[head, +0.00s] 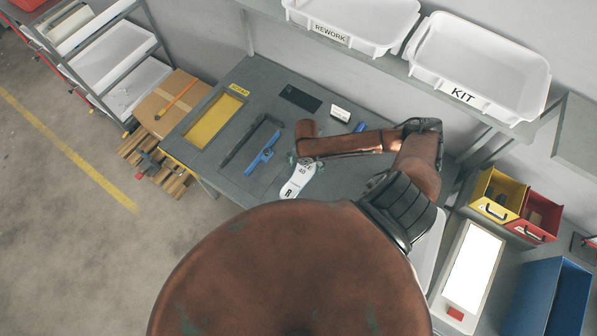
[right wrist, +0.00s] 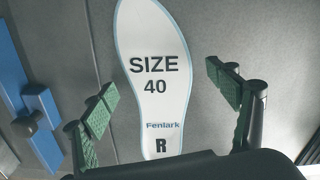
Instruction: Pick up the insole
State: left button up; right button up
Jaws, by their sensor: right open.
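A white insole (head: 293,185) with a thin blue edge lies on the grey table (head: 335,186), partly hidden under my right arm in the head view. In the right wrist view the insole (right wrist: 152,50) reads "SIZE 40", "Fenlark" and "R". My right gripper (right wrist: 165,98) is open, with one green-padded finger on each side of the insole and neither touching it. In the head view the right gripper (head: 305,160) is over the insole's upper part. My left gripper is not in view.
A blue tool (head: 263,155) and a dark bar lie left of the insole. A yellow-marked area (head: 214,118) is at the table's left. White bins labelled REWORK (head: 345,25) and KIT (head: 480,75) stand on the shelf behind. Yellow (head: 497,195) and red boxes are at right.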

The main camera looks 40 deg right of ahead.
jog(key=shift+f, duration=0.2)
dwell(0.7)
jog(key=c, duration=1.2)
